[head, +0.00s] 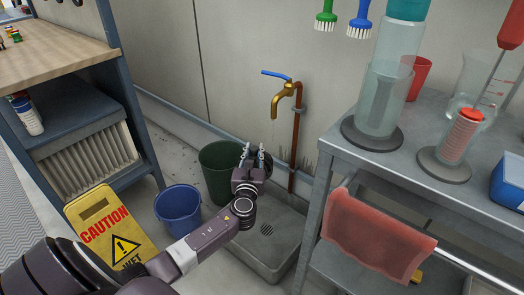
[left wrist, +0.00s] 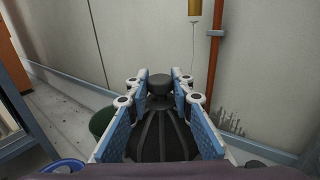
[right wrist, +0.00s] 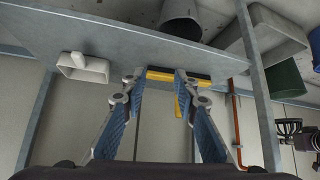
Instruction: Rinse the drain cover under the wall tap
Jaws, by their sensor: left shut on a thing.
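My left gripper (head: 254,157) is shut on the drain cover, a dark ribbed dome with a knob on top. The drain cover (left wrist: 160,125) shows between the blue finger pads in the left wrist view; in the head view the gripper mostly hides it. The brass wall tap (head: 282,97) with a blue lever is above and slightly right of the gripper. In the left wrist view the tap's spout (left wrist: 194,10) has a thin pale line below it, behind the cover. My right gripper (right wrist: 157,78) is open, its fingers apart with nothing held between them.
A floor basin (head: 285,255) lies below the tap. A green bucket (head: 217,180), blue bucket (head: 178,208) and yellow caution sign (head: 105,228) stand left. A metal table (head: 340,142) with glassware and a hanging red cloth (head: 375,235) is right. A yellow-and-black item (right wrist: 178,75) lies beyond my right fingers.

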